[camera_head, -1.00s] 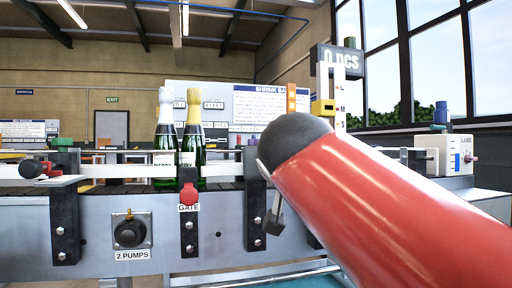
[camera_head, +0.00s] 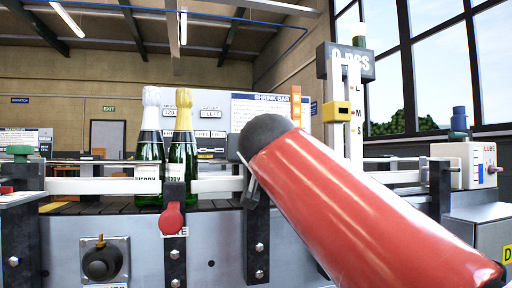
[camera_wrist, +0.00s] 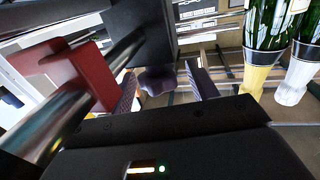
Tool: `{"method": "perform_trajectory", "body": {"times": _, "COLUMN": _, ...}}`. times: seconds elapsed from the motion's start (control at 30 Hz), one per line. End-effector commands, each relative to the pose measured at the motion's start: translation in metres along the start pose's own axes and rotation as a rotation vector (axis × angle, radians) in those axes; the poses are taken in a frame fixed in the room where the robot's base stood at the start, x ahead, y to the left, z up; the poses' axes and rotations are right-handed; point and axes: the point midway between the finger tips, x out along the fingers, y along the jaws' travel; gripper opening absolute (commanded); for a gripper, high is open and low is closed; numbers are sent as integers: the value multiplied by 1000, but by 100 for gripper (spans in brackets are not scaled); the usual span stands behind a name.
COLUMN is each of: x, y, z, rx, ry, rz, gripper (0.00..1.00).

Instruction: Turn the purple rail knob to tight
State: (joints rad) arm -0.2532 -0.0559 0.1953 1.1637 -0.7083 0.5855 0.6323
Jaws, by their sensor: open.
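The purple rail knob (camera_wrist: 157,80) shows in the wrist view, small and dark, just beyond and between my gripper's fingertips. My gripper (camera_wrist: 164,88) is open, with one ribbed pad on each side of the knob; I cannot tell whether either pad touches it. A dark block (camera_wrist: 140,35) and a metal rod stand right by the knob. In the head view my red arm hides the gripper and the knob.
Two foil-topped bottles (camera_head: 150,150) (camera_head: 181,150) stand on the conveyor behind the white guide rail (camera_head: 90,186). A red gate knob (camera_head: 172,217) and a black pump dial (camera_head: 102,262) are on the front. A lube box (camera_head: 465,165) stands at right.

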Motion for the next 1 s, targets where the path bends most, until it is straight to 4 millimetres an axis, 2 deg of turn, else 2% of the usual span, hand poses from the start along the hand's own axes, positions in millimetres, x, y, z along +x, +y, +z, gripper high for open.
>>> {"method": "perform_trajectory", "body": {"times": 0.1, "x": 14, "y": 0, "z": 0, "rx": -1, "ry": -1, "rz": 0, "gripper": 58}}
{"method": "perform_trajectory", "body": {"times": 0.2, "x": 19, "y": 0, "z": -1, "rx": -1, "ry": 0, "rz": 0, "gripper": 58}}
{"method": "perform_trajectory", "body": {"times": 0.47, "x": 21, "y": 0, "z": 0, "rx": -1, "ry": 0, "rz": 0, "gripper": 58}}
{"method": "perform_trajectory", "body": {"times": 0.83, "x": 21, "y": 0, "z": 0, "rx": -1, "ry": 0, "rz": 0, "gripper": 13}}
{"method": "perform_trajectory", "body": {"times": 1.0, "x": 21, "y": 0, "z": 0, "rx": -2, "ry": 0, "rz": 7, "gripper": 13}}
